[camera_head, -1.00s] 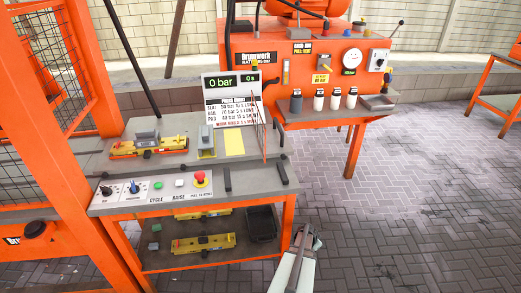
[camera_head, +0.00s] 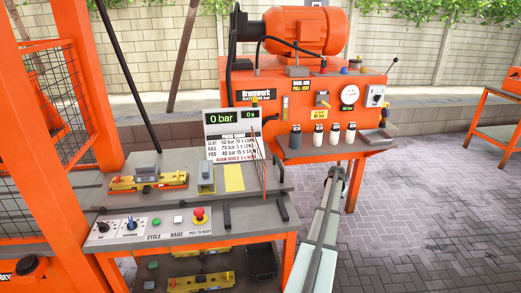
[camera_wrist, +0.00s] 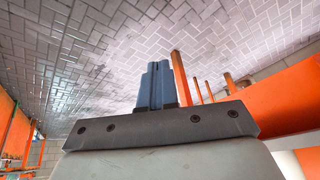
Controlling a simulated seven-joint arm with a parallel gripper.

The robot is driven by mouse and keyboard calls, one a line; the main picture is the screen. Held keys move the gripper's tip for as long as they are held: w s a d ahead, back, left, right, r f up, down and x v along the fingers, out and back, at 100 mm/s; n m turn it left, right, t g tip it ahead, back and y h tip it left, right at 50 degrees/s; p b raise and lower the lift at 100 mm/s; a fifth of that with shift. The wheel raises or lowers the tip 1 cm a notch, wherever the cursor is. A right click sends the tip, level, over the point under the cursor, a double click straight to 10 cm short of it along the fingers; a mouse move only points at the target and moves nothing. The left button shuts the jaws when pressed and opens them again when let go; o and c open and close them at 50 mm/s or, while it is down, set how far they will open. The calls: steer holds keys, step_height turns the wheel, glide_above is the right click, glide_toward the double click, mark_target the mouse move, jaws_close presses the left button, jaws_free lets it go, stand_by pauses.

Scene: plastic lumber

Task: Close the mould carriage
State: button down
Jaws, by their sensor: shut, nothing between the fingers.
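I cannot tell for certain which part is the mould carriage. A yellow mould-like piece with a grey block on top (camera_head: 148,182) lies on the bench at the left. A control panel (camera_head: 140,228) on the bench front carries a black knob, a blue-based lever switch (camera_head: 130,223), a green button, a white button and a red mushroom button (camera_head: 199,214). My gripper (camera_head: 336,173) is raised in front of the orange machine, right of the bench and apart from the panel. The wrist view shows its blue-grey fingers (camera_wrist: 158,85) together and empty, over paving.
The orange hydraulic unit (camera_head: 285,95) with gauge, switches and several bottles stands behind. A sign stand with a 0 bar display (camera_head: 222,118) and thin upright rods are on the bench. Orange frame posts (camera_head: 60,120) and mesh stand at left.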

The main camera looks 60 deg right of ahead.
steer(key=w+a+r+n+t+y, duration=0.2)
steer(key=w+a+r+n, duration=0.15)
steer(key=w+r, duration=0.6)
steer(key=w+a+r+n+t+y, duration=0.2)
steer(key=w+a+r+n+t, duration=0.15)
steer(key=w+r, duration=0.6)
steer(key=w+a+r+n+t+y, duration=0.2)
steer(key=w+r+n, duration=0.2)
steer(key=w+r, duration=0.55)
steer(key=shift+g, duration=0.25)
steer(key=x, duration=0.9)
steer(key=shift+f, duration=0.1)
steer(key=shift+w+a, duration=0.7)
steer(key=shift+a, duration=0.1)
steer(key=shift+w+a, duration=0.55)
steer(key=shift+w, duration=0.05)
glide_above(113, 175)
steer(key=d, duration=0.2)
steer(key=shift+s+a, duration=0.2)
steer(key=shift+s, duration=0.2)
steer(key=shift+w+a+r, duration=0.2)
steer(key=shift+w+a, duration=0.45)
steer(key=shift+a, duration=0.1)
